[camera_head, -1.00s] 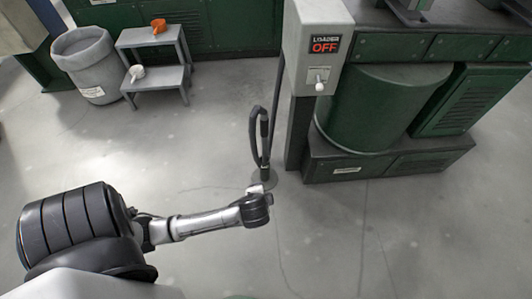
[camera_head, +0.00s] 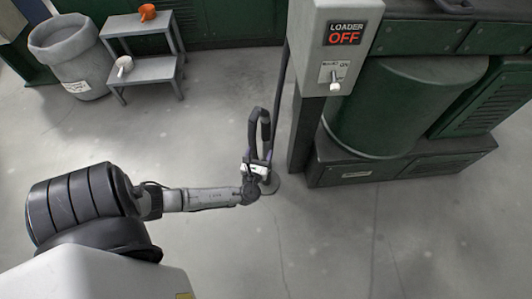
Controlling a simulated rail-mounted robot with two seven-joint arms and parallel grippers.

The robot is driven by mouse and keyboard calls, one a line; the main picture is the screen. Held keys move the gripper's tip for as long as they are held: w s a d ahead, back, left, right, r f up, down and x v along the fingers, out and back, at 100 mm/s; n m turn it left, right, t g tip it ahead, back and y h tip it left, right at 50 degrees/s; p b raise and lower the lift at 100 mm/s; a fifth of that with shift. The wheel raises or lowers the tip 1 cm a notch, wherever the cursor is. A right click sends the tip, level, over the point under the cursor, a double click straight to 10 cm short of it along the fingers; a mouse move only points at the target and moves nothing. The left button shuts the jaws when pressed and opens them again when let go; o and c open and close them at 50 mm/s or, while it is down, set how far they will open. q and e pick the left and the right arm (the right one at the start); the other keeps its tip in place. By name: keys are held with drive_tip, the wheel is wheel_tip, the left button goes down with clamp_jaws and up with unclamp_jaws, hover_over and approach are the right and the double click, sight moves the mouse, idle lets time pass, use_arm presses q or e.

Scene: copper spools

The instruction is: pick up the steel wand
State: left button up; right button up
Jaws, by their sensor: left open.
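My right gripper is out of view.
The loader post (camera_head: 330,50) reads OFF and has a small switch (camera_head: 334,82). A green drum (camera_head: 385,110) and machine base stand at right. A grey bin (camera_head: 70,55) and a step stool (camera_head: 148,70) with an orange item (camera_head: 147,12) stand at upper left. The front floor is clear.

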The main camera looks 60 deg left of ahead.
sight(264, 134)
use_arm(q)
drive_tip(key=b+x, duration=0.1)
drive_tip(key=x, duration=0.4)
drive_tip(key=shift+w+a+b, duration=0.15)
drive_tip(key=shift+a+b, duration=0.15)
drive_tip(key=shift+a, duration=0.1)
drive_tip(key=shift+w+a+f+b, duration=0.1)
drive_tip(key=shift+w+a+b, duration=0.2)
drive_tip(key=shift+w, duration=0.2)
drive_tip(key=shift+w+a, duration=0.15)
drive_tip(key=shift+a, duration=0.05)
drive_tip(key=shift+w+a, duration=0.2)
drive_tip(key=shift+a, duration=0.15)
drive_tip(key=shift+w+a+b, duration=0.35)
drive_tip(key=shift+b, duration=0.3)
drive_tip(key=b+x, duration=0.2)
drive_tip(key=x, duration=0.1)
drive_tip(key=shift+w, duration=0.15)
drive_tip(key=shift+w+a, duration=0.3)
drive_tip(key=shift+a, duration=0.1)
drive_tip(key=shift+s+d, duration=0.15)
drive_tip(key=shift+c, duration=1.1)
drive_tip(key=c, duration=1)
clamp_jaws()
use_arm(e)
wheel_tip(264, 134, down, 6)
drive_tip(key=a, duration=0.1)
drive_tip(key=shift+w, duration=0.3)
